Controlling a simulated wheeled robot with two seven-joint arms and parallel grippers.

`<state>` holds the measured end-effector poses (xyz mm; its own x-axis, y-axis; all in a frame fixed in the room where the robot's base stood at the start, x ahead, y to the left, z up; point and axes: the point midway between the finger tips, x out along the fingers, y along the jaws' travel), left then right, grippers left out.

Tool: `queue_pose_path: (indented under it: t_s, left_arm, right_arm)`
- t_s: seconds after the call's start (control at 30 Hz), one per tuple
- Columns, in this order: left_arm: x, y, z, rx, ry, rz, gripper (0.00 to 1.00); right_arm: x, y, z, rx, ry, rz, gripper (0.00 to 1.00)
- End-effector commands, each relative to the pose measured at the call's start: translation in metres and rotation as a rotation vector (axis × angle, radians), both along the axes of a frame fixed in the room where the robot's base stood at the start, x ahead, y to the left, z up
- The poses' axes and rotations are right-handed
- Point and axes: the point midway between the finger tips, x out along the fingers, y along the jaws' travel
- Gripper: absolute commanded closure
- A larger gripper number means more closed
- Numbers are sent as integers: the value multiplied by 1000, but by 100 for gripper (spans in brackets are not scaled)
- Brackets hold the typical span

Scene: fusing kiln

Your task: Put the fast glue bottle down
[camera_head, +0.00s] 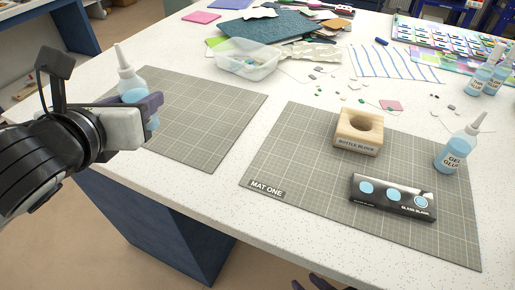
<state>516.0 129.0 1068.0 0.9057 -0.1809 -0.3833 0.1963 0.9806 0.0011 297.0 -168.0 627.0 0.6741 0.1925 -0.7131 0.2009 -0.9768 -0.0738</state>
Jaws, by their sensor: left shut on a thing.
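My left gripper (147,110) is shut on a bottle with a white cone nozzle and pale blue liquid (131,82). It holds the bottle upright near the left edge of the unmarked grey mat (205,110); its label and base are hidden by the gripper. A wooden bottle block (351,139) with a round, empty hole stands on the mat marked MAT ONE (290,150). A gel glue bottle (456,152) stands upright at that mat's right side. My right gripper (308,283) barely shows at the bottom edge, its purple tips apart and empty.
A glass blank box (392,197) lies on MAT ONE in front of the block. A clear plastic tub (246,60), glass bits and coloured sheets fill the back. More bottles (479,76) stand at the far right. The unmarked mat is mostly bare.

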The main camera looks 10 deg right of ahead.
Motion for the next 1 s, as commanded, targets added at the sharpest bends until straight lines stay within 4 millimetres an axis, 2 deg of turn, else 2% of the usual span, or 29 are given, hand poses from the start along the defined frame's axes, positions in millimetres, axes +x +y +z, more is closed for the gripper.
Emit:
queue_pose_path:
  t_s: [0.03, 0.2, 0.3, 0.43, 0.5, 0.6, 0.83, 1.0]
  left_arm:
    - [5, -31, 1, -2, -4, -72, 71]
    - [4, -136, 1, 0, -6, -329, 71]
    - [-5, -190, -1, 1, -5, -459, 71]
    - [-17, -238, -3, 2, -5, -580, 71]
    - [-23, -254, -4, 1, -4, -622, 71]
    - [-27, -266, -9, -1, -1, -654, 71]
    - [-29, -269, -52, -3, 5, -661, 71]
    - [-28, -268, -69, -2, 1, -661, 71]
  right_arm:
    - [-1, 0, -2, -1, 2, 1, 69]
    - [-3, 1, -4, -1, 7, 3, 69]
    - [-2, 1, -5, -1, 7, 3, 69]
    - [-2, 1, -5, -1, 4, 5, 69]
    - [-1, 1, -4, 0, 3, 4, 69]
    - [-1, 2, -4, 0, 2, 4, 69]
    - [0, 2, -6, 0, -2, 6, 69]
    - [2, 3, -5, 1, -5, 7, 69]
